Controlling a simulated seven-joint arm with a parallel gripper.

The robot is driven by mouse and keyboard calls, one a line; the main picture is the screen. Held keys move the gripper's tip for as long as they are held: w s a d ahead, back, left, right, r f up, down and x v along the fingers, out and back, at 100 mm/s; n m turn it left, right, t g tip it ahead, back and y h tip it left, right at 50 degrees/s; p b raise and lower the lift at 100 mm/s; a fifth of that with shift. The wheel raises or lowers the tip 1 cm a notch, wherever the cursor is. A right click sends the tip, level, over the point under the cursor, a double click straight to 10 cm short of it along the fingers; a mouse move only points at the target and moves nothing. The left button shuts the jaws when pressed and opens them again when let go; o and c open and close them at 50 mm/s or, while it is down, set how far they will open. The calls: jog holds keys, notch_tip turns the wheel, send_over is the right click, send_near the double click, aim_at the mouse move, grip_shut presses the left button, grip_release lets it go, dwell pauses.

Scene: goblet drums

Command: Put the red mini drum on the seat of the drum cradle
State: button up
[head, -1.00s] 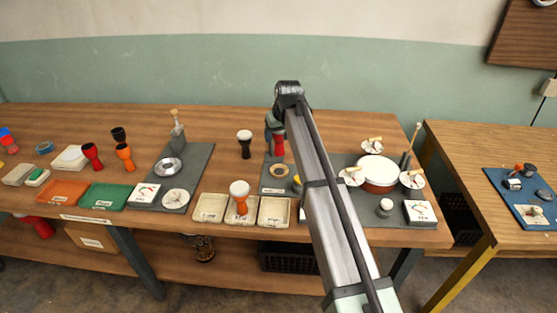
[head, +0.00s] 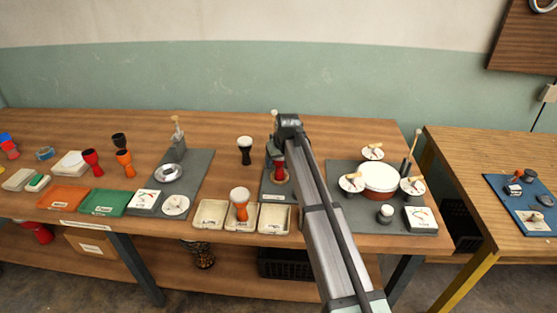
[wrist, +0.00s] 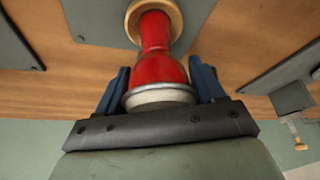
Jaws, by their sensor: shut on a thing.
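The red mini drum (wrist: 155,62) is between the two blue fingers of my gripper (wrist: 162,80) in the wrist view, with its pale head toward the palm. It also shows in the head view (head: 280,170), below my gripper (head: 279,153). My gripper is shut on it. The drum cradle has a tan ring seat (wrist: 177,20) on a grey base (head: 277,197). The drum's narrow end lines up with the ring, which shows around it in both views. I cannot tell whether the drum rests on the seat or hangs just above it.
A black goblet drum (head: 245,152) stands left of the cradle. Cream trays (head: 211,213), one with an orange drum (head: 240,202), lie in front. A large white-topped drum (head: 380,178) and small round pads stand to the right. My arm hides part of the table.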

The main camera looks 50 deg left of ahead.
jog(key=shift+f, duration=0.1)
jog(key=o, duration=1.1)
jog(key=v, duration=1.2)
